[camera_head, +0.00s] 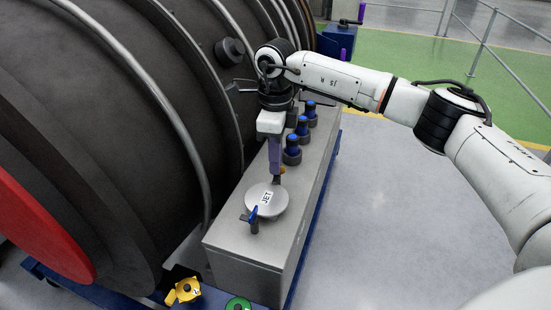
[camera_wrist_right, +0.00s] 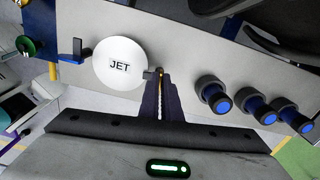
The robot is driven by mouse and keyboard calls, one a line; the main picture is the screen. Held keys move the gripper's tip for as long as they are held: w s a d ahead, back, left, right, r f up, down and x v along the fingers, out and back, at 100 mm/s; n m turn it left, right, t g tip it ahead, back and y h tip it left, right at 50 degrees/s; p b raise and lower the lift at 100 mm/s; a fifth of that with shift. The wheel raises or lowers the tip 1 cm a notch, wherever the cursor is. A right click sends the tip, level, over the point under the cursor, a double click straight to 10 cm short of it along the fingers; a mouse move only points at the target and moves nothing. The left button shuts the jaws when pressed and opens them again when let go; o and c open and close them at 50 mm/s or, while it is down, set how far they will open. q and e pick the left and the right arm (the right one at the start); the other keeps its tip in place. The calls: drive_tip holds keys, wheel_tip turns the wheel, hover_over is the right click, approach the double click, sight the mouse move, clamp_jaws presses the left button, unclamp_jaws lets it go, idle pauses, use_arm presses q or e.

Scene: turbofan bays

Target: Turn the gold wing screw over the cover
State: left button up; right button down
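The round pale cover (camera_head: 268,200) marked JET lies on the grey box; it also shows in the wrist view (camera_wrist_right: 112,78). The gold wing screw (camera_head: 282,170) is at the cover's edge, beside a small dark tab. Only a bit of gold (camera_wrist_right: 161,72) shows at my fingertips in the wrist view; the rest is hidden. My right gripper (camera_head: 276,176) points down at the screw. Its dark purple fingers (camera_wrist_right: 161,82) are almost together, with a thin gap, and appear closed on the screw. My left gripper is not in view.
A blue-handled latch (camera_head: 253,215) stands at the cover's near side. Several blue-topped caps (camera_head: 292,150) stand on the box (camera_head: 240,240) behind the gripper. The big dark engine casing (camera_head: 100,110) rises close on the left. The floor on the right is clear.

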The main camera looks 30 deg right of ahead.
drive_tip(key=shift+r+m, duration=0.1)
drive_tip(key=shift+m, duration=0.5)
drive_tip(key=shift+w, duration=0.1)
drive_tip(key=c, duration=2)
unclamp_jaws()
wheel_tip(320, 180, up, 10)
drive_tip(key=shift+r+b, duration=0.15)
drive_tip(key=shift+b, duration=0.2)
